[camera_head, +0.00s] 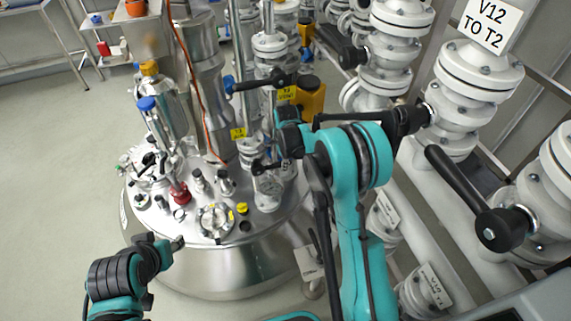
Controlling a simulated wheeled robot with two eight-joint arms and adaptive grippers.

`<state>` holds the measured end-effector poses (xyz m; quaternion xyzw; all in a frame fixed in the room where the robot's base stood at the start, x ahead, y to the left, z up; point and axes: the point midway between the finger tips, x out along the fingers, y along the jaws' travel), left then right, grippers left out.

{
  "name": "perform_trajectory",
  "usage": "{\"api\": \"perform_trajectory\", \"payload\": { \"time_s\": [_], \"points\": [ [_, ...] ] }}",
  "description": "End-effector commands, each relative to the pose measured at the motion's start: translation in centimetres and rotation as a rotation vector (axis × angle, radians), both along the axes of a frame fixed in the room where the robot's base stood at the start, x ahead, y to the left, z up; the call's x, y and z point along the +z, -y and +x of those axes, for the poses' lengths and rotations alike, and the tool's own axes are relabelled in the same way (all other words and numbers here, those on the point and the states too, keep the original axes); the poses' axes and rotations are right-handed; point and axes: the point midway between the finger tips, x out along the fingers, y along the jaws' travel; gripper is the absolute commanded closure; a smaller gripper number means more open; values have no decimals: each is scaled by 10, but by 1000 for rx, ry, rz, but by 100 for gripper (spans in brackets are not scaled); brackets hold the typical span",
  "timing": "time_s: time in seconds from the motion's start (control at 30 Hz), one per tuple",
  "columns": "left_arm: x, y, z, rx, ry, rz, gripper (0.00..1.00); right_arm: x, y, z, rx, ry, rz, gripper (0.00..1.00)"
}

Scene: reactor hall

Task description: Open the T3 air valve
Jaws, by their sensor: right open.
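The steel reactor vessel (225,265) stands at the centre, its lid crowded with fittings and small valves. A small yellow tag (238,133) hangs among its pipes, and a larger yellow tag (287,93) sits higher; I cannot read which marks the T3 air valve. A valve with a blue part and black lever (262,82) is near the upper tag. My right gripper (272,152) is open, over the right side of the lid, near a small black-handled valve (262,167); contact is unclear. My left gripper (176,243) is low at the vessel's front left, its jaws too small to judge.
White flanged valves with long black levers (462,185) crowd the right, close to my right arm. A sign (490,22) reads V12 TO T2. A shelf (120,20) stands at the upper left. The floor (55,160) at the left is clear.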

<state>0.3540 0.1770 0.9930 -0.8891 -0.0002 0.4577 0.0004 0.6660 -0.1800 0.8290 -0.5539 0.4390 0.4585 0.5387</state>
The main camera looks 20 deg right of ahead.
Motion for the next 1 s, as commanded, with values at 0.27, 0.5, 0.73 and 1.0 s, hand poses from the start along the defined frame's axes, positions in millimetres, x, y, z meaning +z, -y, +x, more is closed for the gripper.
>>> {"api": "perform_trajectory", "payload": {
  "time_s": [0.27, 0.5, 0.73, 1.0],
  "points": [
    [-4, 0, 0, 0, 0, 0, 60, -7, -4, 0, -1, 0, 0, 60],
    [-4, 0, 0, 0, 0, 0, 60, -7, -4, 0, -1, 0, 0, 100],
    [-4, 0, 0, 0, 0, 0, 60, -7, -4, 0, 0, 0, -7, 100],
    [1, 0, 0, 0, 0, 0, 60, 3, -8, 0, 3, 5, -103, 100]
  ]
}}
